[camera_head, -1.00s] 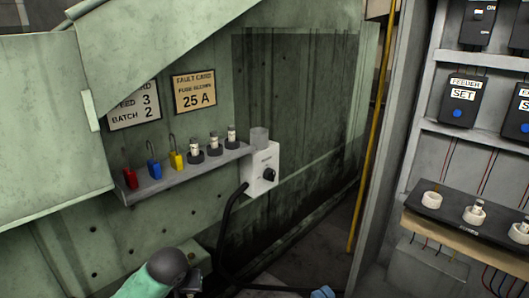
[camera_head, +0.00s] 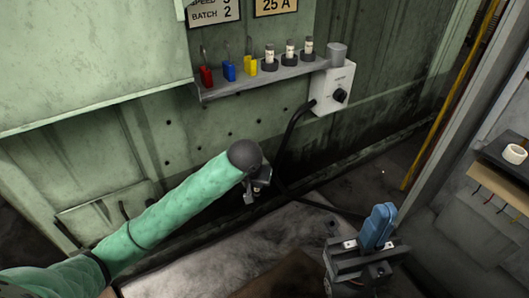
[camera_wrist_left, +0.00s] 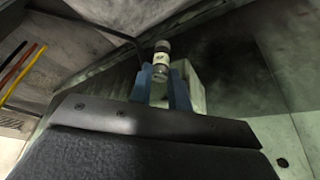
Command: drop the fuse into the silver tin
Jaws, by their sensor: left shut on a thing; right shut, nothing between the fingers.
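My left gripper (camera_wrist_left: 161,72) is shut on a fuse (camera_wrist_left: 162,60), a white labelled cylinder with grey ends, seen in the left wrist view. In the head view, my left gripper (camera_head: 260,182) is below the shelf; its fingertips and the fuse are hidden there. A plain grey cylinder (camera_head: 337,54), apparently the silver tin, stands at the right end of the shelf, up and right of my left gripper. Its inside cannot be seen. My right gripper (camera_head: 380,228), with blue fingers, is shut and empty at the lower right.
The shelf (camera_head: 220,91) holds red, blue and yellow padlocks and three fuses in black holders. A white box with a black knob (camera_head: 333,90) is by its right end, with a black cable. A yellow pole (camera_head: 450,95) and a bench (camera_head: 490,155) are at right.

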